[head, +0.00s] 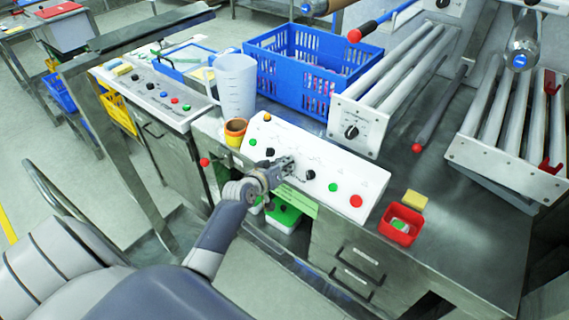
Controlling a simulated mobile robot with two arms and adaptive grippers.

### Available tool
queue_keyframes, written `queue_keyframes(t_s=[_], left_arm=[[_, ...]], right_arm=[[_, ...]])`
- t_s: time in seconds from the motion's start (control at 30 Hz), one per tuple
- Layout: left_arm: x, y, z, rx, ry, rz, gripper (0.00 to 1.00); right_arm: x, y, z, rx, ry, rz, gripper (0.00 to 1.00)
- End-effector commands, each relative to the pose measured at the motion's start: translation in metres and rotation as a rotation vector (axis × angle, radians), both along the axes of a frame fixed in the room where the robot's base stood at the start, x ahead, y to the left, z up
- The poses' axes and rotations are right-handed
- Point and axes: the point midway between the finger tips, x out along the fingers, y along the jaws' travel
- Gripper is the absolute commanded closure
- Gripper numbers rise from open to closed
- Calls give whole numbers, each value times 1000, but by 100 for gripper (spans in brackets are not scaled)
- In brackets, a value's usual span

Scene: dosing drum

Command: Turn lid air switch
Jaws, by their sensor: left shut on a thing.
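The white control panel (340,180) slopes at the front of the metal table, with a row of knobs and buttons. My left gripper (289,166) is at the middle of the panel and is shut on a small switch knob there. The jaws hide most of that knob, and its label is not readable. A black knob (270,152) is just left of the jaws and another black knob (311,174) just right. A green button (333,187) and a red button (356,201) are further right. My right gripper is not in view.
A clear jug (235,85) and an orange-yellow cup (235,132) stand left of the panel. A blue crate (300,62) is behind it. Roller units (385,75) stand at the back right. A red tray (399,232) and a yellow sponge (415,200) lie right of the panel.

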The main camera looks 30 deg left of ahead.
Motion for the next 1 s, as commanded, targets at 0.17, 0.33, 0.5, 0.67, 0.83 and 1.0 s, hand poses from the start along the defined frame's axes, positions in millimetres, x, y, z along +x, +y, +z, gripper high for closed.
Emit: queue_keyframes(t_s=[0.17, 0.33, 0.5, 0.67, 0.83, 1.0], left_arm=[[1, 0, 2, -1, -4, 2, 71], [1, 0, 1, -1, -3, 1, 71], [-1, 0, 1, -1, -2, 0, 71], [-11, -1, 5, -1, -1, 0, 71], [-36, -2, 15, 0, -1, 0, 71], [-65, -4, 27, 0, -1, 0, 71]], right_arm=[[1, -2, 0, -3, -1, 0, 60], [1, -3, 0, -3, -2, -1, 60], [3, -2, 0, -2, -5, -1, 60], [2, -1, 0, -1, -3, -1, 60], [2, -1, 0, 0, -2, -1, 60], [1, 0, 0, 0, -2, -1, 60]])
